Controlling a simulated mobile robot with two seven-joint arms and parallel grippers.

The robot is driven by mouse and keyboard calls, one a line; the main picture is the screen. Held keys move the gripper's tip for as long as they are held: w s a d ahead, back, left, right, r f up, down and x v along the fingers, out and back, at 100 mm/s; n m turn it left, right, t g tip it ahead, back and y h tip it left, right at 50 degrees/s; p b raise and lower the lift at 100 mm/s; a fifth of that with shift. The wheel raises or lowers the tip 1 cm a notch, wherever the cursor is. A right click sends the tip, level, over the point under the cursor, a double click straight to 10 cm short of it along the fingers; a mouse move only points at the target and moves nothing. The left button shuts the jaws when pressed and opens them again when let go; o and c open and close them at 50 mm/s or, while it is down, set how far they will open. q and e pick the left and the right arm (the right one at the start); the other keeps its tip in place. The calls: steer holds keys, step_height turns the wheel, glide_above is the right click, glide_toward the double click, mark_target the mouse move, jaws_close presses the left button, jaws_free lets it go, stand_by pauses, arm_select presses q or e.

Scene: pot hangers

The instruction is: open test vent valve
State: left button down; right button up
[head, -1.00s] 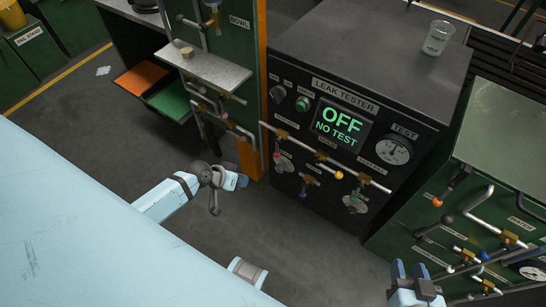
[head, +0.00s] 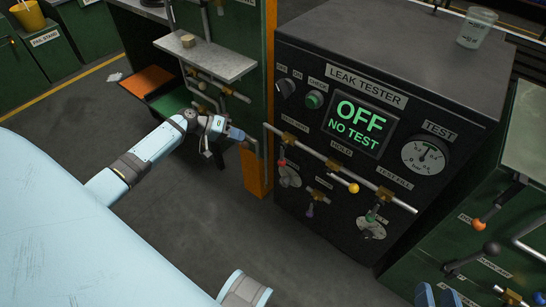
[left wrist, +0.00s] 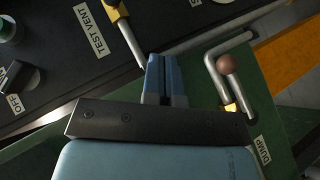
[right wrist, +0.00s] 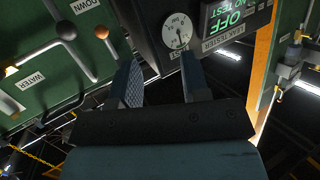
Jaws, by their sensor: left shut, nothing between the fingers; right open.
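The leak tester panel (head: 345,110) shows "OFF NO TEST" on its screen. The test vent valve (head: 289,138) is a brass body on the pipe at the panel's left, with a red-tipped handle (head: 282,161) hanging down. In the left wrist view, the "TEST VENT" label (left wrist: 89,30) and a brass fitting (left wrist: 116,10) show at the top; the red tip is not visible there. My left gripper (head: 238,134) is shut and empty, left of the valve and apart from it. My right gripper (head: 436,295) is open and empty, low at the right.
A yellow-tipped handle (head: 353,187) and a green-tipped handle (head: 371,215) are further right on the panel. An orange post (head: 257,175) and a shelf (head: 206,61) stand near my left arm. A dump handle with a brown ball (left wrist: 226,64) is close to my left fingers. A glass (head: 477,28) stands on the tester.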

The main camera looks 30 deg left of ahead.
mark_target(282, 155)
arm_select(q)
steer(key=s+d+f+b+x, duration=0.1)
steer(key=s+b+x, duration=0.1)
steer(key=x, duration=1.1)
steer(key=shift+s+b, duration=0.2)
steer(key=shift+b, duration=0.25)
arm_select(e)
steer(key=shift+w+a+r+t+y, duration=0.15)
steer(key=shift+a+r+t+y, duration=0.25)
steer(key=shift+r, duration=0.5)
steer(key=shift+w+a+r+t+y, duration=0.15)
steer(key=shift+a+r+t+y, duration=0.2)
steer(key=shift+r, duration=0.6)
steer(key=shift+w+a+r+t+y, duration=0.15)
steer(key=shift+a+r+t+y, duration=0.15)
steer(key=shift+r+t, duration=0.45)
steer(key=shift+s+f, duration=0.1)
arm_select(q)
steer(key=shift+d+f, duration=0.1)
arm_select(e)
steer(key=shift+f, duration=0.1)
